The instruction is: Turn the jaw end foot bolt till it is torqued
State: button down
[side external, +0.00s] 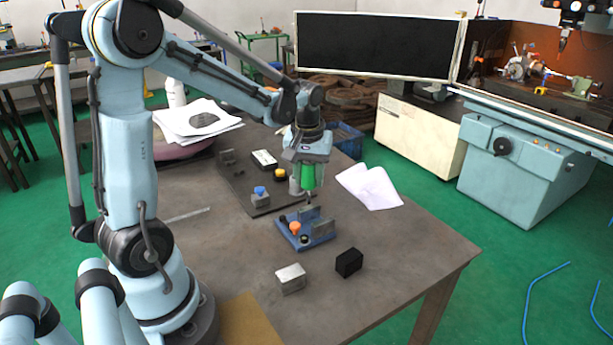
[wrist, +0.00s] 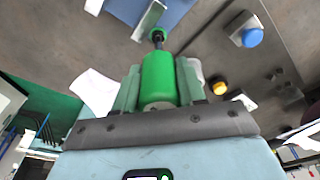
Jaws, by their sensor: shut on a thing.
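My gripper (side external: 308,160) is shut on a green-handled driver (side external: 308,178), which points down over the table. In the wrist view the green handle (wrist: 158,80) sits between the two fingers, and its dark shaft (wrist: 157,46) reaches toward a green ring (wrist: 160,36) beside a grey upright plate (wrist: 148,20). The chuck fixture is a blue base (side external: 318,239) with grey upright jaws (side external: 322,229), an orange cap (side external: 295,228) and dark knobs. The driver is above the rear of this fixture. The foot bolt is not clearly visible, and I cannot tell whether the tip touches it.
A dark mat (side external: 235,183) behind the fixture holds a blue button (side external: 260,190) on a grey block and a yellow button (side external: 279,173). A silver block (side external: 290,279) and a black block (side external: 349,262) stand in front. White paper (side external: 370,187) lies right. The front-right tabletop is clear.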

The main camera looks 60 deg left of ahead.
jog(key=shift+m, duration=0.8)
jog(key=shift+n, duration=0.3)
jog(key=shift+r, duration=0.85)
jog(key=shift+r, duration=2.5)
